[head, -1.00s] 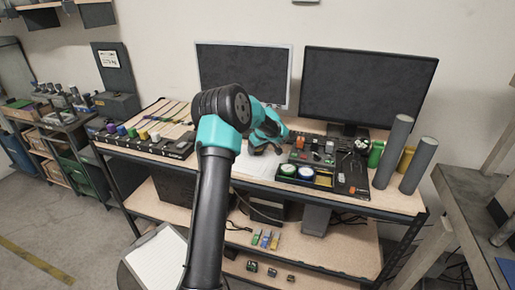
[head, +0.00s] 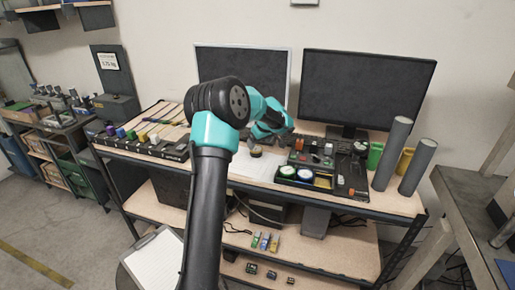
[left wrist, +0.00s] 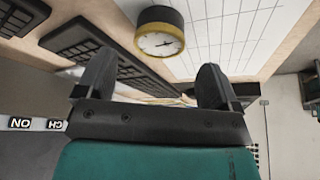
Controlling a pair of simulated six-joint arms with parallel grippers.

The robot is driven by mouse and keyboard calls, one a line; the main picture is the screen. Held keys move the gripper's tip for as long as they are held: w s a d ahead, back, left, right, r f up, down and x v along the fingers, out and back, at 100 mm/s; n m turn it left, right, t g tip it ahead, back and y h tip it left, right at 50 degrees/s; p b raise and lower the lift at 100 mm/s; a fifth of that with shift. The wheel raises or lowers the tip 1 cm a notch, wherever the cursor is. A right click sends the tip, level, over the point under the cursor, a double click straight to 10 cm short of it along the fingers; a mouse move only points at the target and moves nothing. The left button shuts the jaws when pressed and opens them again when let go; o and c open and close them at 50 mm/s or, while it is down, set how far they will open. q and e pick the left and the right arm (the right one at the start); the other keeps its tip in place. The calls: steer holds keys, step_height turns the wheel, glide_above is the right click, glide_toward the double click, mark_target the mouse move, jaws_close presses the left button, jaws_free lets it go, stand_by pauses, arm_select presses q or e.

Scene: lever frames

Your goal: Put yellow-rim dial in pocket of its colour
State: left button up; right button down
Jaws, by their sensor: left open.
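The yellow-rim dial (head: 256,152) sits on the white gridded paper (head: 246,168), left of the dark tray (head: 299,184). In the left wrist view the dial (left wrist: 160,40) shows a dark side, a yellow rim and a white face with dark hands. My left gripper (head: 272,134) is just above and behind it, apart from it. In the left wrist view its fingers (left wrist: 154,82) are spread, with nothing between them. The tray holds a green-rim dial (head: 287,171) and a blue-rim dial (head: 305,174). A yellow pocket (head: 323,182) right of them looks empty. My right gripper is out of view.
Grey cylinders (head: 392,152) and green and yellow containers (head: 375,155) stand right of the tray. A dark rack with coloured knobs (head: 143,143) is at the left. The paper around the dial is clear.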

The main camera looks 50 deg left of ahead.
arm_select(q)
steer(key=v, duration=0.6)
steer(key=shift+r, duration=0.15)
steer(key=shift+o, duration=0.4)
step_height(320, 180, up, 6)
steer(key=n+h, duration=0.3)
steer(key=n, duration=0.3)
glide_above(256, 148)
steer(key=shift+w+a+r+n+h, duration=0.1)
steer(key=shift+a+r+n+h, duration=0.05)
steer(key=shift+r+n+h, duration=0.45)
steer(key=shift+f, duration=0.2)
step_height(256, 148, down, 12)
steer(key=shift+r, duration=0.1)
